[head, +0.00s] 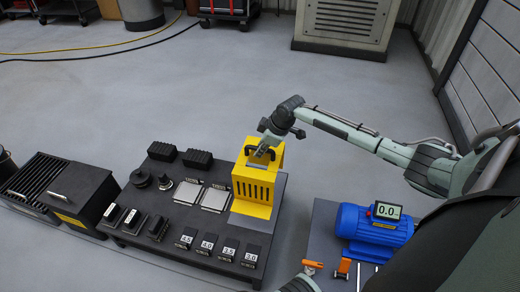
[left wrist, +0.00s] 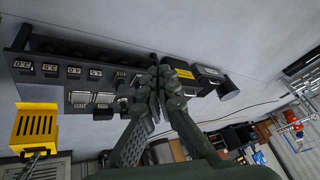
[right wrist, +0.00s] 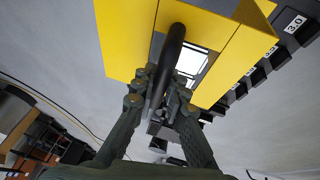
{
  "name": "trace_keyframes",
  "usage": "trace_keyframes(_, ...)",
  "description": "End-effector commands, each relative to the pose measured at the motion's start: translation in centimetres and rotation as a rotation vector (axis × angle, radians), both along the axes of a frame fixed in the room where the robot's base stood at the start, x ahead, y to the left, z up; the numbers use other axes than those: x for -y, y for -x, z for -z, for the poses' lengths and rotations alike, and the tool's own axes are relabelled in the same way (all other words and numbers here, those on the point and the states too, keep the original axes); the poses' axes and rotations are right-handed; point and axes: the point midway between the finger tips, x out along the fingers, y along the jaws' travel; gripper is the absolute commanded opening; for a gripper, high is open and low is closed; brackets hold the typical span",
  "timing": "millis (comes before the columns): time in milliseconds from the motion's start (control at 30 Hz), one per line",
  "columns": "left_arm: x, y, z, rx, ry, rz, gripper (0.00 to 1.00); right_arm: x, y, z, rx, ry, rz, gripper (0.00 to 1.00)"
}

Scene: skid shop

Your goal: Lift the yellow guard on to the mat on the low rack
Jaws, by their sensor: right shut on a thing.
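The yellow guard (head: 256,185) is a slotted box with a black handle on top. It is over the right end of the low dark rack (head: 190,218). My right gripper (head: 268,146) is shut on the handle (right wrist: 172,62), which runs between its fingers in the right wrist view. In the left wrist view the guard (left wrist: 36,126) shows at the lower left. A grey patch (head: 242,221), perhaps the mat, shows at the guard's lower edge. I cannot tell whether the guard touches it. My left gripper (left wrist: 163,85) looks shut and empty.
The rack also holds black blocks (head: 193,157), grey plates (head: 216,199) and several numbered gauges. A blue motor (head: 372,226) with a display sits on a separate surface to the right. The floor behind the rack is clear.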

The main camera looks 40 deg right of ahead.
Motion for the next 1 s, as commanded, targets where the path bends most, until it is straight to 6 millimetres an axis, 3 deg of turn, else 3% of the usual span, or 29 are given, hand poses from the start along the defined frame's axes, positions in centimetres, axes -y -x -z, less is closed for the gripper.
trace_keyframes(1000, 5.9, -6.5, -4.0, 0.363, 0.123, 0.118, 0.0, 0.0, -0.2, 1.3, 0.005, 0.0, -0.001, 0.0)
